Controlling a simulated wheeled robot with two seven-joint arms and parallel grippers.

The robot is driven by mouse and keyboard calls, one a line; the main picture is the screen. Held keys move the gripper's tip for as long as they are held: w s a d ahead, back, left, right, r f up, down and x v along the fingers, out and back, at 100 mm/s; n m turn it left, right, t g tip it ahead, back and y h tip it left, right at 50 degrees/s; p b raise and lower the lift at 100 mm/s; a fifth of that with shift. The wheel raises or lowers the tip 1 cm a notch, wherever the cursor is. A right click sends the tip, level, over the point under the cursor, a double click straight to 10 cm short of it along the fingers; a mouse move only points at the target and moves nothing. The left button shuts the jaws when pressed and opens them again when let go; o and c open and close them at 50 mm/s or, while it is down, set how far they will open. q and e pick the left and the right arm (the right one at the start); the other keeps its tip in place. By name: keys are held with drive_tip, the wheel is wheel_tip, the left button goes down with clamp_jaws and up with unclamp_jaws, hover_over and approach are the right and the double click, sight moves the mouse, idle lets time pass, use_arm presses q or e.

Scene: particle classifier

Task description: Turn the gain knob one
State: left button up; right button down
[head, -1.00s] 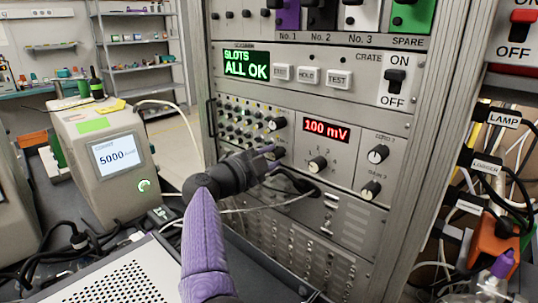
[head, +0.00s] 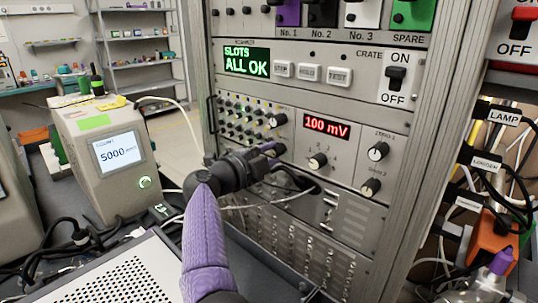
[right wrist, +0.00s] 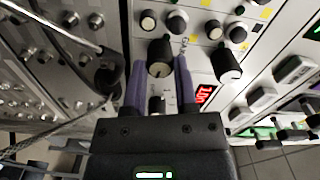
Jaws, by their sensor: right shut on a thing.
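The gain knob one (right wrist: 160,57), a dark knob with a pale cap, sits on the grey rack panel between the two purple fingers of my right gripper (right wrist: 160,72). The gripper is shut on it, one finger at each side. Part of a "GAIN" label shows beside it in the right wrist view. In the head view my right gripper (head: 271,150) reaches the panel left of the red "100 mV" display (head: 327,126), and its fingers mostly cover the knob.
A similar knob (head: 278,120) is just above the held one. A selector knob (head: 317,161) is to its right, and two more knobs stand farther right. Black cables (head: 300,181) hang from the panel below my gripper. A beige box (head: 112,160) stands left.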

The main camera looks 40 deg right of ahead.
use_arm(q)
drive_tip(key=shift+s, duration=0.15)
use_arm(e)
drive_tip(key=shift+c, duration=1.9)
unclamp_jaws()
use_arm(q)
drive_tip(key=shift+w+d+r+p, duration=0.2)
drive_tip(key=shift+w+r+p, duration=0.2)
drive_tip(key=shift+r+p, duration=0.15)
drive_tip(key=shift+w+d+r+p, duration=0.2)
drive_tip(key=shift+w+r+p, duration=0.15)
drive_tip(key=shift+r+p, duration=0.15)
use_arm(e)
drive_tip(key=a, duration=1)
drive_tip(key=shift+s, duration=0.4)
use_arm(q)
drive_tip(key=shift+s, duration=0.1)
use_arm(e)
drive_tip(key=shift+f, duration=0.1)
